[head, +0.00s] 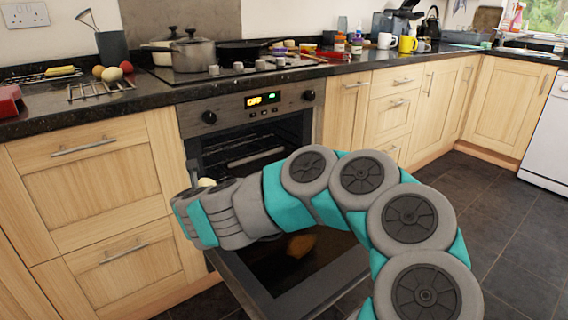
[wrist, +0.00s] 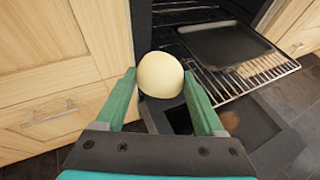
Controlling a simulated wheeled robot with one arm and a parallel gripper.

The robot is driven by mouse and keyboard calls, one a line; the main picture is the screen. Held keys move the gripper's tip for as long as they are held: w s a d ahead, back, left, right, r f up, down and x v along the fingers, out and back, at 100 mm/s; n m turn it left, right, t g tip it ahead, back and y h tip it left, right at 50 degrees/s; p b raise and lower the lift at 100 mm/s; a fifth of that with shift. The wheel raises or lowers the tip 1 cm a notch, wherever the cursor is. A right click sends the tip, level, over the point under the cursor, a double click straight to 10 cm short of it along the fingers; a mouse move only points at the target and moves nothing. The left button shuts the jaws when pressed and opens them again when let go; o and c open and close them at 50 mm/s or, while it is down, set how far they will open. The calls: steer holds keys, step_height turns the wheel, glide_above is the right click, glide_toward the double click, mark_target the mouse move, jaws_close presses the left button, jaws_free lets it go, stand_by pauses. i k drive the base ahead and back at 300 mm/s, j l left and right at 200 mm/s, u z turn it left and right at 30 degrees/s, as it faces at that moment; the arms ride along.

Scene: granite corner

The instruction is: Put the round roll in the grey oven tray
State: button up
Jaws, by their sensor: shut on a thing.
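The round roll (wrist: 160,75) is pale cream and sits between the fingertips of my gripper (wrist: 161,80), which is shut on it. In the head view, a small part of the roll (head: 206,182) shows at the end of my gripper (head: 199,176), in front of the open oven and near its left side; my arm hides the rest. The grey oven tray (wrist: 222,46) is a dark, shallow tray on the wire rack inside the oven. In the wrist view it lies beyond and to the right of the roll, apart from it. Its surface looks empty.
The oven door (head: 310,275) hangs open below my gripper. The wire rack (wrist: 275,68) shows past the tray's near edge. Wooden cupboards (head: 95,185) flank the oven on both sides. The worktop above holds a pot (head: 193,55), mugs and several small things.

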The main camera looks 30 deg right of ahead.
mark_target(253, 173)
steer(key=i+l+z, duration=0.1)
steer(key=z, duration=0.35)
steer(key=i+l+z, duration=0.15)
steer(key=z, duration=0.3)
steer(key=i+z, duration=0.15)
steer(key=z, duration=0.3)
